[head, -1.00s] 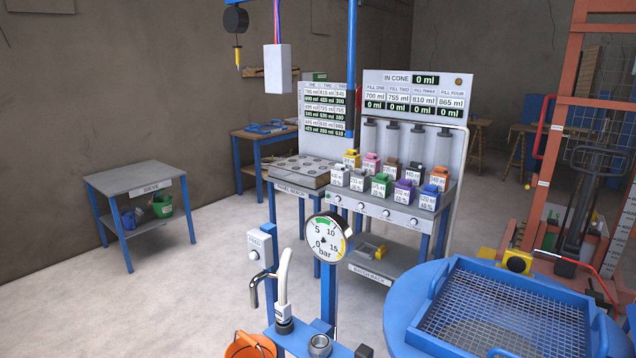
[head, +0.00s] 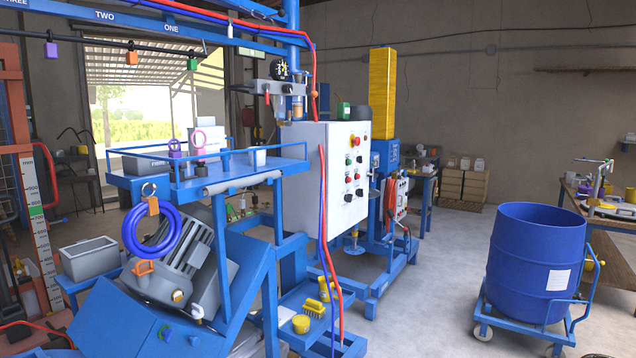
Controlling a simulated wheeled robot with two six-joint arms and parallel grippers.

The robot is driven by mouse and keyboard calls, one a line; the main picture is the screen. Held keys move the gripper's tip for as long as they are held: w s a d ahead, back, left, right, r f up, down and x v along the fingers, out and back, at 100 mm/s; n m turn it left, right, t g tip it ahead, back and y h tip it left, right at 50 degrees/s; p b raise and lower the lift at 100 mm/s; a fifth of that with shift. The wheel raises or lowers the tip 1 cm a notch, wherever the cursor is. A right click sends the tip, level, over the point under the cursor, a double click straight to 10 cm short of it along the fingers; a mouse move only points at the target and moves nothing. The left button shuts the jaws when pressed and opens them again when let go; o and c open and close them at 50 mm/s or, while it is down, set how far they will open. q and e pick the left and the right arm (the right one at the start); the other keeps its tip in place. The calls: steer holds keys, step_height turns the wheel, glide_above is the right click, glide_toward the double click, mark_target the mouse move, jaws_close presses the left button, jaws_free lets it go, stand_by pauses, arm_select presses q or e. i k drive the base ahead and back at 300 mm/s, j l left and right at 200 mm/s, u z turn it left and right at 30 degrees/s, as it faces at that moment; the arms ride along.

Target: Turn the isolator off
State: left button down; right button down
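A white control cabinet (head: 335,178) stands near the middle of the head view. Its right-hand face carries a red control with some yellow (head: 354,141) near the top and several red, green and black buttons or knobs below. I cannot tell which control, if any, is the isolator. A second, smaller panel (head: 396,196) with small controls sits further back, on a blue machine with a yellow column (head: 382,92). Its details are too small to read. Neither of my grippers is in view.
A blue drum (head: 537,262) stands on a wheeled trolley at the right. A blue frame with a tilted grey motor (head: 178,268) fills the left foreground. Red and blue hoses hang before the cabinet. A low blue shelf (head: 290,298) holds yellow items. Floor between cabinet and drum is clear.

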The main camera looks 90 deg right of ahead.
mark_target(348, 197)
steer(key=z, duration=3)
steer(key=i+l, duration=0.3)
steer(key=i, duration=0.15)
steer(key=i+l+z, duration=0.1)
steer(key=i+l, duration=0.2)
steer(key=i, duration=0.2)
steer(key=i+l, duration=0.25)
steer(key=i, duration=0.2)
